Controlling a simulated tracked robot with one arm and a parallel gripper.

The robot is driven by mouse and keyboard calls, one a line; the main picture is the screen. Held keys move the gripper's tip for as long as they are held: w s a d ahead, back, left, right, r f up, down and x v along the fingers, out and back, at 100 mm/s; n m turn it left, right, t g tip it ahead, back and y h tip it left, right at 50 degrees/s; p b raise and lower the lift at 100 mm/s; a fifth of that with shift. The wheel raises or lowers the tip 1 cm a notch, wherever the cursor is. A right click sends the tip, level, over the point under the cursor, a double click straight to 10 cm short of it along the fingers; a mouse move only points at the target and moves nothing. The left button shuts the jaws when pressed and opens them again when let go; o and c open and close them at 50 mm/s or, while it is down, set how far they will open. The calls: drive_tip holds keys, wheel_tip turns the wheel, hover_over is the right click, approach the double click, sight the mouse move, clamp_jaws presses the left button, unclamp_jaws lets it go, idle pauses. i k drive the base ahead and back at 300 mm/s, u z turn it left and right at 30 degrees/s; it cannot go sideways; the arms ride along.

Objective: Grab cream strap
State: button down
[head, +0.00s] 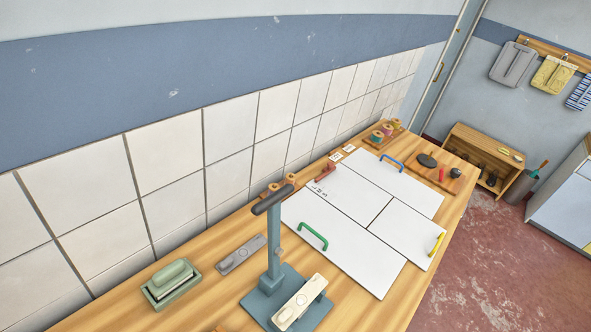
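A cream strap-like piece (299,302) shows at the bottom of the head view. It is a long, narrow block with round details near its ends. It lies slanted over the base of a blue-grey stand (274,245) on the wooden worktop. The stand has an upright post with a dark bar across its top. What holds the cream piece underneath is hidden.
Left of the stand lie a grey strap-like piece (241,255) and a green box (171,283). White panels (350,243) with green, blue and yellow handles cover the worktop to the right. A tiled wall (165,155) runs behind. Red floor (500,270) lies open at right.

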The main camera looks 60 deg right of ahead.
sight(283, 319)
drive_tip(key=k, duration=0.5)
drive_tip(key=z, duration=1.1)
drive_tip(key=k, duration=0.6)
drive_tip(key=u, duration=0.05)
drive_tip(key=i, duration=0.5)
drive_tip(key=u, duration=0.05)
